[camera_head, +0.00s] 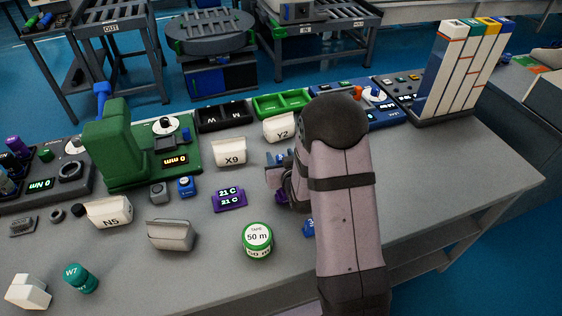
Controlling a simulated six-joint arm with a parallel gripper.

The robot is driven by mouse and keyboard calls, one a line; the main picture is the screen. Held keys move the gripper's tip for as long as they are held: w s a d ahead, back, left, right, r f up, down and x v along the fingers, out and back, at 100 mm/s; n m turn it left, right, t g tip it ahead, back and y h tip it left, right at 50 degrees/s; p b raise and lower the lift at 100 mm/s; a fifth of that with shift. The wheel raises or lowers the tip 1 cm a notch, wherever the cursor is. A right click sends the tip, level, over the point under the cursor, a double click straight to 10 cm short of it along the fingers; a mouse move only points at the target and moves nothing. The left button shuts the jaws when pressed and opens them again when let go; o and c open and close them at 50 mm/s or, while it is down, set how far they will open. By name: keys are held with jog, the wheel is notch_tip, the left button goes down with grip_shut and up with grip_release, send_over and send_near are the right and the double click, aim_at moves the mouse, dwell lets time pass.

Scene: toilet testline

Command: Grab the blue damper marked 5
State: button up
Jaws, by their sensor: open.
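My gripper (281,180) is over the middle of the table, left of my forearm, which hides part of it. It is open; I see nothing held between its fingers. A small blue piece (308,228) shows below the gripper at my arm's left edge, mostly hidden behind the arm; its marking cannot be read. Another small blue object (185,187) stands in front of the green machine, well left of the gripper; its marking is unclear too. I cannot tell which, if either, is the blue damper marked 5.
A purple 21 C display (229,199) and a green 50 m tape (257,240) lie left of my arm. Bins X9 (231,153), Y2 (281,127) and N5 (109,212) stand around. The green machine (112,152) rises at left. The right tabletop is clear.

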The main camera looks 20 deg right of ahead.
aim_at(281, 155)
jog(key=shift+w+f, duration=0.2)
jog(key=shift+w, duration=0.2)
grip_shut()
jog(key=shift+r, duration=0.2)
jog(key=shift+d+r, duration=0.1)
jog(key=shift+r, duration=4.85)
